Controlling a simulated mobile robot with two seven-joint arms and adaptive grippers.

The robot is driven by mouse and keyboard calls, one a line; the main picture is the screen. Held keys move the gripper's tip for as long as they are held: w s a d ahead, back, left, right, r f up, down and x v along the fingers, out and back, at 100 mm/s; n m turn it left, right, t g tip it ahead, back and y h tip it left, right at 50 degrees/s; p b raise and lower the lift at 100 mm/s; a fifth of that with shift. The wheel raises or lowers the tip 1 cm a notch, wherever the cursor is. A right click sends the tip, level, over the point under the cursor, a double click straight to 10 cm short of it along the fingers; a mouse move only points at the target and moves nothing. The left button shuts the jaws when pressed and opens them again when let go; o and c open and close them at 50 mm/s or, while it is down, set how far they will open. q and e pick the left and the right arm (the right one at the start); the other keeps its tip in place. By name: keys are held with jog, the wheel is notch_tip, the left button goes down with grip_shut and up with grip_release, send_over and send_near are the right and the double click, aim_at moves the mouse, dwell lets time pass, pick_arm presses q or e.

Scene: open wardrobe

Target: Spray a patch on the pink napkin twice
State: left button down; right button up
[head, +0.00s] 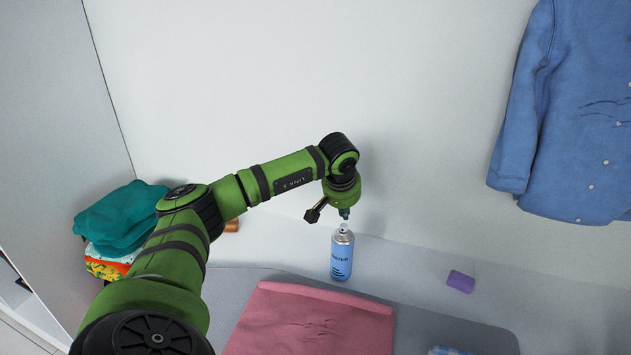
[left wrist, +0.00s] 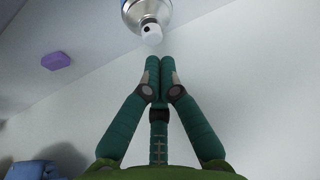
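The pink napkin (head: 315,322) lies on a grey mat in the lower middle of the head view, with a dark wrinkled patch (head: 317,325) on it. A blue spray bottle (head: 342,256) with a white nozzle stands upright just beyond the napkin's far edge. My left gripper (head: 344,213) points down just above the bottle's top and is apart from it. In the left wrist view the fingertips (left wrist: 160,64) are together with nothing between them, and the bottle's silver top and white nozzle (left wrist: 150,29) show just past them. My right gripper is not in view.
The grey mat (head: 455,332) lies under the napkin. A purple block (head: 461,281) sits to the right on the shelf. Folded clothes (head: 117,225) are stacked at left. A blue denim shirt (head: 575,120) hangs at right. A blue-white item (head: 448,351) is cut off below.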

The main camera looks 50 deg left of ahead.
pick_arm(q)
notch_tip(320, 180, up, 5)
jog(key=p, duration=0.3)
jog(key=shift+r+p, duration=0.2)
jog(key=shift+p, duration=0.2)
jog(key=shift+f, duration=0.1)
